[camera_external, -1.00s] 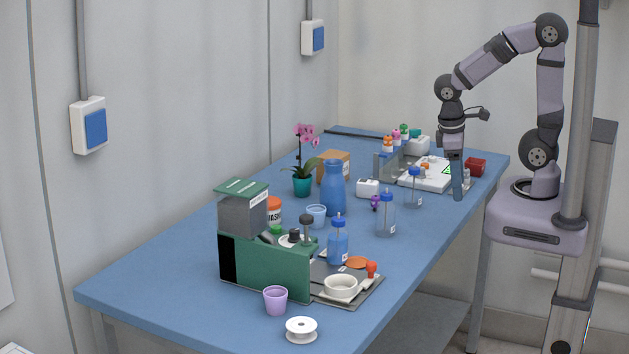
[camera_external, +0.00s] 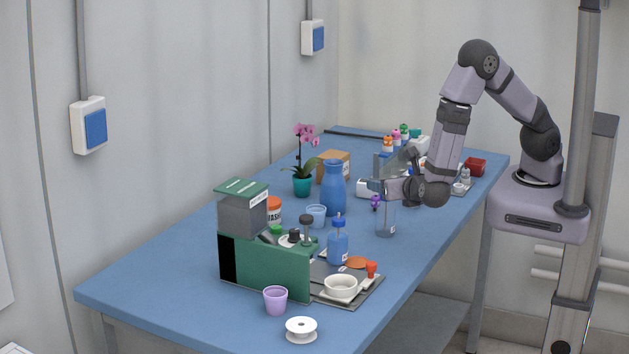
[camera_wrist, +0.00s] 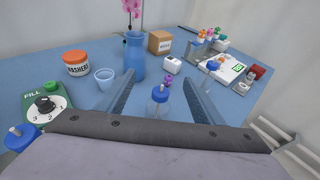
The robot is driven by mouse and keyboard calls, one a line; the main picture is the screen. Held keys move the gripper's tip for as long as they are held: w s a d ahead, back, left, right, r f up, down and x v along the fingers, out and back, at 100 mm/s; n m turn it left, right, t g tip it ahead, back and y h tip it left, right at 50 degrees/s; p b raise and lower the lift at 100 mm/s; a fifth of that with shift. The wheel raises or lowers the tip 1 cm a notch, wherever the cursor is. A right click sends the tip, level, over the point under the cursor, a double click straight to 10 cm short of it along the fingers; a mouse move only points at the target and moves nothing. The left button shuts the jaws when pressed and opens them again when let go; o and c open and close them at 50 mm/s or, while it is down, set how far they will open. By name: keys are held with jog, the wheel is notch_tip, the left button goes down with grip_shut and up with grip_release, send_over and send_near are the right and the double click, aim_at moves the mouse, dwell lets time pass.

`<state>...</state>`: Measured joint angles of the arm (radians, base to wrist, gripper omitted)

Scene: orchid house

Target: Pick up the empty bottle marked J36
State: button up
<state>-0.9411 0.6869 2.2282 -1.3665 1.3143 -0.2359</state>
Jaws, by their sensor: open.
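A clear, empty-looking bottle with a blue cap (camera_wrist: 160,99) stands between the two fingers of my gripper (camera_wrist: 159,78) in the wrist view. In the external view this bottle (camera_external: 386,221) shows below my gripper (camera_external: 391,188), which hides its cap. The fingers are spread and hold nothing. A second clear blue-capped bottle (camera_wrist: 212,71) stands farther back right, mostly hidden by my arm in the external view. A bottle with blue liquid (camera_external: 338,244) stands beside the green machine. I cannot read J36 on any label.
The green machine (camera_external: 265,262) and a tray with a white bowl (camera_external: 341,286) stand in front. A blue vase (camera_external: 333,188), a pale cup (camera_external: 316,214), an orchid (camera_external: 303,183) and a small purple item (camera_external: 376,202) stand nearby.

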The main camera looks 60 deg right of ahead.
aim_at(386, 209)
jog(key=f, duration=0.7)
jog(key=shift+d+f, duration=0.25)
jog(key=shift+f, duration=0.1)
jog(key=shift+p+x, duration=1.65)
jog(key=shift+x, duration=1.55)
jog(key=shift+w+d+f, duration=0.15)
jog(key=shift+d+f, duration=0.05)
jog(key=shift+d, duration=0.2)
jog(key=c, duration=1.1)
